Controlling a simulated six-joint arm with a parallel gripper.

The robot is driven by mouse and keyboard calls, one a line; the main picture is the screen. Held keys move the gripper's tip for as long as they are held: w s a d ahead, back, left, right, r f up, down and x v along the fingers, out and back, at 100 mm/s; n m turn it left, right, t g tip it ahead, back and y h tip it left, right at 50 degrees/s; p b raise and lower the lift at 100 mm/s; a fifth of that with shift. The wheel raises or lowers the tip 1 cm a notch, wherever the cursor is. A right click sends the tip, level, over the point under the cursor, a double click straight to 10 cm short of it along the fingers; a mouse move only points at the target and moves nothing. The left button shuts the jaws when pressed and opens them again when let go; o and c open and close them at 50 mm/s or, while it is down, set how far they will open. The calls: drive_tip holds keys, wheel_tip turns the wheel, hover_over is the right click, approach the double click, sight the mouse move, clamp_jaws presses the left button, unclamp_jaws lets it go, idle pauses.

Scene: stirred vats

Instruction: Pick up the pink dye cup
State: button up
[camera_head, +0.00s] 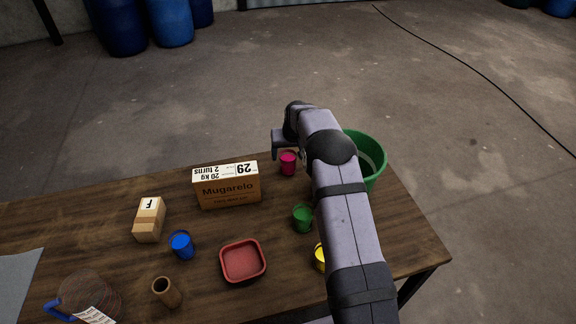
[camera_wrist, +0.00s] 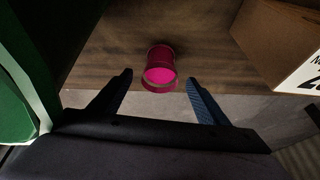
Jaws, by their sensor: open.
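The pink dye cup (camera_head: 288,163) stands upright on the wooden table, to the right of the cardboard box and near the table's far edge. In the wrist view the pink cup (camera_wrist: 160,70) lies ahead of my gripper (camera_wrist: 160,82), roughly centred between the two dark fingers. The fingers are spread apart and do not touch the cup. In the head view my arm reaches over the right side of the table. The fingertips are mostly hidden there behind the wrist.
The Mugarelo box (camera_head: 228,188) stands left of the pink cup. A green bucket (camera_head: 378,151) stands right, partly behind my arm. Green (camera_head: 303,219), blue (camera_head: 182,245) and yellow (camera_head: 320,257) cups, a red tray (camera_head: 262,275) and a small box (camera_head: 148,222) sit nearer.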

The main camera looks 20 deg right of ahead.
sight(288, 157)
drive_tip(key=shift+b+x, duration=1.7)
drive_tip(key=shift+x, duration=0.9)
drive_tip(key=c, duration=1.2)
